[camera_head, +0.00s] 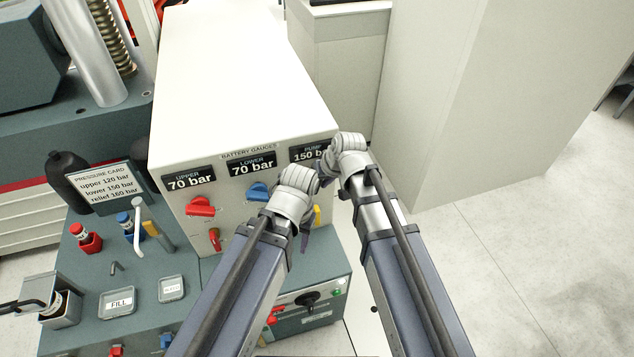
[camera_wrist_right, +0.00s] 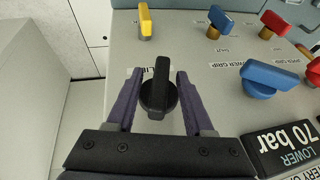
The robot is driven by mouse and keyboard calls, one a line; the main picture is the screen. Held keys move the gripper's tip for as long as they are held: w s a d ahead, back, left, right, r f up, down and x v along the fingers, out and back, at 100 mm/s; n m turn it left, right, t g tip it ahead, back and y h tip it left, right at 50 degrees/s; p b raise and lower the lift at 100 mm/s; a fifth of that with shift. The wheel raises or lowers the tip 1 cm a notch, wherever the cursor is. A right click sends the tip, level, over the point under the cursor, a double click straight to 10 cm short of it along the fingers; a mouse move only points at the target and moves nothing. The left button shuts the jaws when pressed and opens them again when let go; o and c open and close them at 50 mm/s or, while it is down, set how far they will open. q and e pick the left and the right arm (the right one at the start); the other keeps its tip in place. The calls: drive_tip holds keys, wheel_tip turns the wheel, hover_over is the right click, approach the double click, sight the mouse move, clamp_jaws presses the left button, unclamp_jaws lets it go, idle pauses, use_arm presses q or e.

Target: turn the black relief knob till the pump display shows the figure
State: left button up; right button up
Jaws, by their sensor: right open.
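The black relief knob (camera_wrist_right: 158,90) is in the right wrist view, standing out from a pale panel with its grip bar roughly upright. My right gripper (camera_wrist_right: 155,82) is open, with one finger on each side of the knob; contact is not clear. In the head view, my right gripper (camera_head: 328,168) is in front of the cabinet's right side and hides the knob. The pump display (camera_head: 309,154) reads 150 bar, its right end partly covered. My left gripper (camera_head: 304,222) is low in front of the cabinet; its fingers are mostly hidden.
The pressure card (camera_head: 108,188) reads upper 120, lower 150, relief 160 bar. The upper display (camera_head: 189,180) and lower display (camera_head: 251,164) both read 70 bar. Yellow (camera_wrist_right: 145,20), blue (camera_wrist_right: 219,18) and red knobs (camera_wrist_right: 272,22) stand near the black one. Open floor lies right.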

drive_tip(key=p+v, duration=0.6)
drive_tip(key=v, duration=0.1)
drive_tip(key=shift+r, duration=0.25)
drive_tip(key=shift+d, duration=0.1)
